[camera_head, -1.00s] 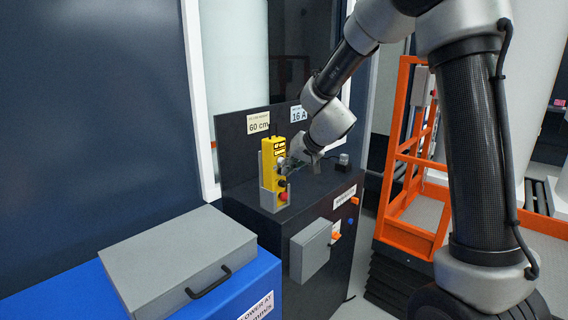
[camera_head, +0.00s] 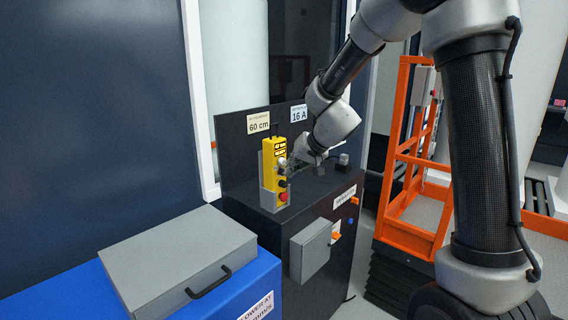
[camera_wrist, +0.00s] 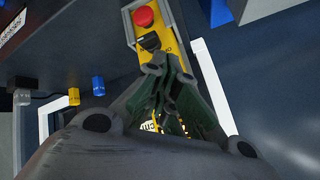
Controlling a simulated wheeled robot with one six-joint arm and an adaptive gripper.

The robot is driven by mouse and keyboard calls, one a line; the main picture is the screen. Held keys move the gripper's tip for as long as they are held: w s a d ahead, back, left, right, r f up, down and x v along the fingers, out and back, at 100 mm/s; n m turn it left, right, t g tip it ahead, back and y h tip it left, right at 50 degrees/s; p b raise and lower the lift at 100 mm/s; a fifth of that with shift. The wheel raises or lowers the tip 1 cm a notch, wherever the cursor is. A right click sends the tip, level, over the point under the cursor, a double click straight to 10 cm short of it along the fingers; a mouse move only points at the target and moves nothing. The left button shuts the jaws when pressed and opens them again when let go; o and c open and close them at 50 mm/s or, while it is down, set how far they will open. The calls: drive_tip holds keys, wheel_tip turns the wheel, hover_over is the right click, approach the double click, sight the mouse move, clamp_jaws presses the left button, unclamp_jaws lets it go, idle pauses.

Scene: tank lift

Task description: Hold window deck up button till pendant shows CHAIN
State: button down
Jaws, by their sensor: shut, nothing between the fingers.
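The yellow pendant (camera_head: 274,160) stands upright in a grey holder on the black cabinet in the head view. Its small dark display (camera_head: 279,147) shows two lines of lit text, too small to read surely. A red button (camera_head: 283,197) sits low on it, with a black knob (camera_head: 282,184) above. My gripper (camera_head: 291,161) is shut and empty, at the pendant's front face by its upper controls. In the wrist view, my gripper's closed fingertips (camera_wrist: 166,64) lie over the pendant face beside the black knob (camera_wrist: 149,42). The fingers hide the up button; contact cannot be told.
The black cabinet (camera_head: 315,185) carries "60 cm" (camera_head: 258,127) and "16 A" (camera_head: 298,114) labels and a grey box (camera_head: 311,250) on its front. A grey case (camera_head: 175,258) lies on a blue cabinet at the left. An orange frame (camera_head: 398,180) stands at the right.

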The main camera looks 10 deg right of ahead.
drive_tip(key=shift+s+d, duration=0.15)
drive_tip(key=shift+s, duration=0.15)
drive_tip(key=s+d, duration=0.1)
drive_tip(key=s, duration=0.1)
drive_tip(key=s+d, duration=0.2)
idle(0.5)
drive_tip(key=s+d+g, duration=0.3)
drive_tip(key=s+g, duration=0.2)
drive_tip(key=s, duration=1)
drive_tip(key=s+d+r+h, duration=0.1)
drive_tip(key=s+d+r, duration=0.1)
drive_tip(key=s, duration=0.3)
drive_tip(key=s+d+r+n+t+h, duration=0.1)
drive_tip(key=s+d+r+h, duration=0.1)
drive_tip(key=s+d, duration=0.3)
drive_tip(key=s+d+r+h, duration=0.1)
drive_tip(key=s+d+r, duration=0.3)
drive_tip(key=s, duration=0.2)
drive_tip(key=shift+s+d+r+t, duration=0.15)
drive_tip(key=shift+s+d+t, duration=0.05)
drive_tip(key=shift+s+t, duration=0.1)
